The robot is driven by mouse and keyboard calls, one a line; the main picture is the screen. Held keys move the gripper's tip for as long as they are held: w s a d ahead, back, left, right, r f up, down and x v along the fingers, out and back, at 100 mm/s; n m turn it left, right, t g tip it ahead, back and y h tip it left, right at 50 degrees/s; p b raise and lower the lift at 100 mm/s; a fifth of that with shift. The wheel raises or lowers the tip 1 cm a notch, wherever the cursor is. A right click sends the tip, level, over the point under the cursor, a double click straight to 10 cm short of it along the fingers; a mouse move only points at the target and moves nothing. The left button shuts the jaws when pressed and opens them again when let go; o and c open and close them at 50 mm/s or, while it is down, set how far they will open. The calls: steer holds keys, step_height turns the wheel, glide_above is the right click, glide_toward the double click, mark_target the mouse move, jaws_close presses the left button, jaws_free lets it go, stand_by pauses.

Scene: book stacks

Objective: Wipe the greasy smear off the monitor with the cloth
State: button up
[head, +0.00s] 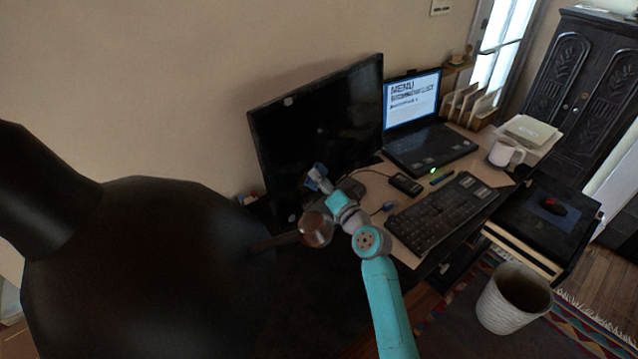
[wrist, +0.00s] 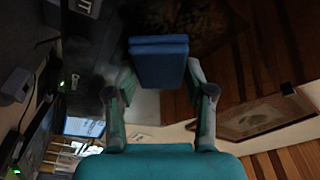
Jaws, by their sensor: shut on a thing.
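The monitor (head: 345,115) stands dark at the back left of the desk, tilted in the picture. A small pale spot (head: 288,101) shows near its upper left corner; I cannot tell whether it is the greasy smear. My gripper (head: 322,182) is in front of the monitor's lower part. It is shut on a blue folded cloth (head: 316,171), which appears as a flat blue block in the wrist view (wrist: 158,62), between the fingertips (wrist: 158,90). I cannot tell from the head view whether the cloth touches the screen.
A laptop (head: 430,148) with a lit screen stands right of the monitor. A keyboard (head: 440,213), black phone-like device (head: 405,184) and white mug (head: 505,153) are on the desk. A large black rounded shape (head: 150,270) fills the left foreground. A basket (head: 513,298) stands at lower right.

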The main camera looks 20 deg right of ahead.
mark_target(327, 172)
steer(key=shift+w+d, duration=0.45)
steer(key=shift+d, duration=0.3)
steer(key=shift+w+d, duration=0.45)
steer(key=shift+d, duration=0.25)
steer(key=shift+s+a, duration=0.85)
steer(key=shift+a, duration=0.7)
steer(key=shift+s+a, duration=0.9)
steer(key=shift+a, duration=0.7)
steer(key=shift+s+a, duration=0.85)
steer(key=shift+a, duration=0.7)
steer(key=s+d, duration=0.3)
steer(key=s, duration=0.2)
steer(key=shift+r, duration=0.45)
steer(key=shift+s, duration=0.15)
steer(key=shift+s+d+r, duration=0.1)
steer(key=shift+s+d, duration=0.25)
steer(key=shift+s, duration=0.3)
steer(key=shift+s+d+r, duration=0.1)
steer(key=shift+s+d, duration=0.25)
steer(key=shift+s, duration=0.25)
